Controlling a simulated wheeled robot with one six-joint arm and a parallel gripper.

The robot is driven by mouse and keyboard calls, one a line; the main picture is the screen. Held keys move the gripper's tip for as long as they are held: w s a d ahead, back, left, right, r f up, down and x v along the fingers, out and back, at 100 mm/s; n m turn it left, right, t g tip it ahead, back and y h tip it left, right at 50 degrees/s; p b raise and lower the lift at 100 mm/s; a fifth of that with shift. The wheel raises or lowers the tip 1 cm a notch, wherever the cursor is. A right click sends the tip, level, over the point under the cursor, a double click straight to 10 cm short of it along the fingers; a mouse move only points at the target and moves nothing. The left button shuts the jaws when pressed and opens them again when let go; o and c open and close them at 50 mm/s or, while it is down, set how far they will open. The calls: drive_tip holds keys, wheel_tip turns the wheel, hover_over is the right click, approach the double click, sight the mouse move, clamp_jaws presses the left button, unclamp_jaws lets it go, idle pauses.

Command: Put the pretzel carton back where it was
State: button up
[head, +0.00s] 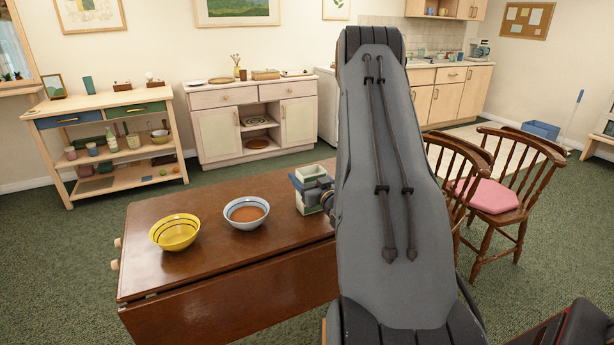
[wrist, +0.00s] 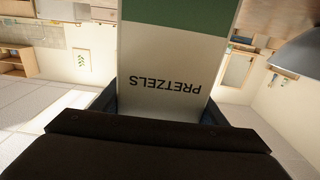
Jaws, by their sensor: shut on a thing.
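The pretzel carton (wrist: 165,55) is cream with a green band and dark lettering reading PRETZELS, upside down in the wrist view. My gripper (wrist: 160,112) is shut on it, with a dark finger on each side. In the head view the carton (head: 312,171) shows as a small pale box with green low down, at the table's far edge, partly covered by my gripper (head: 313,187). I cannot tell whether the carton touches the table. My arm hides the area to its right.
The brown drop-leaf table (head: 190,275) holds a striped yellow bowl (head: 175,232) and a white-blue bowl (head: 246,212) with orange-brown contents. A shelf unit (head: 105,117), a sideboard (head: 218,133) and kitchen cabinets (head: 447,103) stand behind. Wooden chairs (head: 497,190), one with a pink cushion, stand at right.

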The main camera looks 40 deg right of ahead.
drive_tip(key=shift+f, duration=0.1)
drive_tip(key=o, duration=1.1)
drive_tip(key=shift+o, duration=0.2)
drive_tip(key=b+v, duration=0.1)
drive_tip(key=v, duration=1.1)
drive_tip(key=shift+b, duration=0.3)
